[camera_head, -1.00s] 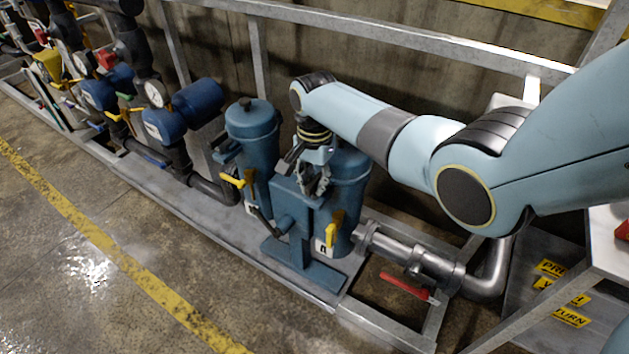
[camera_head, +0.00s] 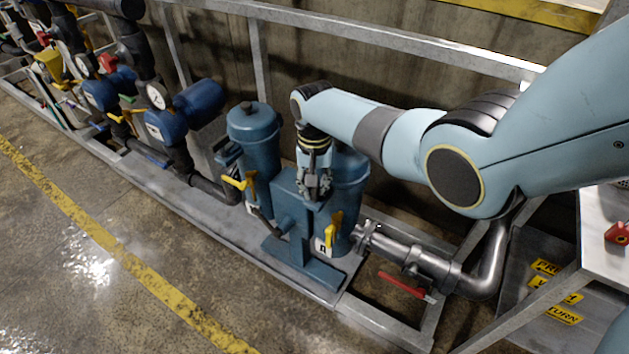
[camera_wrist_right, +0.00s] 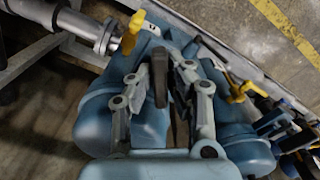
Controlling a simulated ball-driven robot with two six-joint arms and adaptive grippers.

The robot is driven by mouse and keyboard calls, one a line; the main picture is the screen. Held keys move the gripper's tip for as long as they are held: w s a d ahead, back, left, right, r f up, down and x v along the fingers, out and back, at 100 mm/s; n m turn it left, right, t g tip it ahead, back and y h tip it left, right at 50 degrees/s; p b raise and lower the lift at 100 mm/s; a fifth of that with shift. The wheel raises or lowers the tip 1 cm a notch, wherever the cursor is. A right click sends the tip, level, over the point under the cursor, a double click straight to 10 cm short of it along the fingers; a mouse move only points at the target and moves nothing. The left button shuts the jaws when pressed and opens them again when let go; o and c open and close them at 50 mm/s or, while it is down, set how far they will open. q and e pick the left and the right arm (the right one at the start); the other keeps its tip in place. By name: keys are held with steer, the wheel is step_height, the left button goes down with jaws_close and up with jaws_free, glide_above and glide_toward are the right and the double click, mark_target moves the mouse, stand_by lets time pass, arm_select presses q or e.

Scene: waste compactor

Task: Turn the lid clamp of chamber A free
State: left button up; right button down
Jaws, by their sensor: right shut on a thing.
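Two blue filter chambers stand side by side on the skid. The nearer right chamber (camera_head: 350,180) carries a white label (camera_head: 322,246) whose letter is hard to read; the left chamber (camera_head: 252,130) has a domed lid. My right gripper (camera_head: 314,190) points down at the top of the blue post between them, partly covering the right chamber's lid. In the right wrist view my right gripper (camera_wrist_right: 162,72) has its fingers on both sides of a dark clamp handle (camera_wrist_right: 160,80), shut on it. The clamp's base is hidden. My left gripper is not in view.
Yellow handles (camera_head: 333,230) sit on the chambers' fronts. A steel pipe with a red lever (camera_head: 402,285) runs right. Blue pumps (camera_head: 185,110) stand left. A grey rail (camera_head: 400,40) passes behind. The floor in front is clear.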

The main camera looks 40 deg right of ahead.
steer(key=n+p, duration=0.1)
steer(key=n, duration=0.4)
steer(key=shift+r+n, duration=0.1)
steer(key=shift+n, duration=0.2)
steer(key=n+p, duration=0.1)
steer(key=n, duration=0.4)
steer(key=shift+n, duration=0.4)
steer(key=c, duration=1.3)
jaws_free()
steer(key=shift+w, duration=0.1)
steer(key=shift+a, duration=0.1)
